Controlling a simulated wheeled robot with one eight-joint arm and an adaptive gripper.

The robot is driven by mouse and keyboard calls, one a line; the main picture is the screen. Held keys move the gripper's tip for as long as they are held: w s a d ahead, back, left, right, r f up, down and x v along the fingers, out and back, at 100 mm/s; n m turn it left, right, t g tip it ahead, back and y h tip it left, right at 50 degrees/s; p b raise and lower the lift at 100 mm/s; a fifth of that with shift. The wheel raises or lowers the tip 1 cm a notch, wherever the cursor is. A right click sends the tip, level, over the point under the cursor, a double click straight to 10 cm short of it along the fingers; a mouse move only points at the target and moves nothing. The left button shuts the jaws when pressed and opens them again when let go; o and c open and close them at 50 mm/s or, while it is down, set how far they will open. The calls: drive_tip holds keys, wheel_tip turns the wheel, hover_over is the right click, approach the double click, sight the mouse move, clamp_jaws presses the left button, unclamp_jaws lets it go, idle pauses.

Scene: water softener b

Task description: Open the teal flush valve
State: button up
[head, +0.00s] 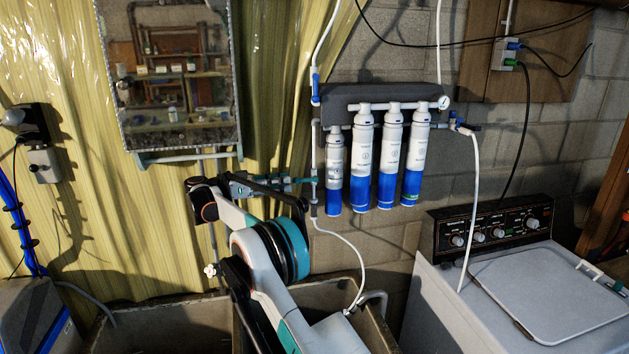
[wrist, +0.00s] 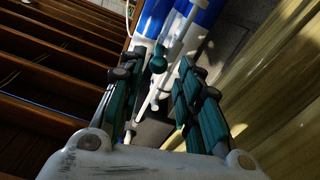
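The teal flush valve (wrist: 157,63) shows in the wrist view as a small teal handle on thin white piping, just beyond my fingertips. In the head view a small teal part (head: 306,181) juts left from the vertical pipe beside the leftmost filter; it looks like the same valve. My gripper (wrist: 158,72) has teal-padded fingers spread apart, with the valve lying in line with the gap between them. In the head view my gripper (head: 262,184) points right towards that pipe, partly hidden by my arm. I cannot tell whether a finger touches the valve.
Several blue-and-white filter cartridges (head: 361,165) hang on the wall just right of the valve. A mirror (head: 175,75) hangs at the upper left. A sink (head: 375,322) lies below, and a washing machine (head: 520,295) stands at the right. A white hose (head: 350,250) hangs below the pipe.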

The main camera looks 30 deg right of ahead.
sight(315, 180)
drive_tip(key=x, duration=1)
drive_tip(key=shift+s+d, duration=0.15)
drive_tip(key=shift+d, duration=0.2)
drive_tip(key=shift+c, duration=0.2)
clamp_jaws()
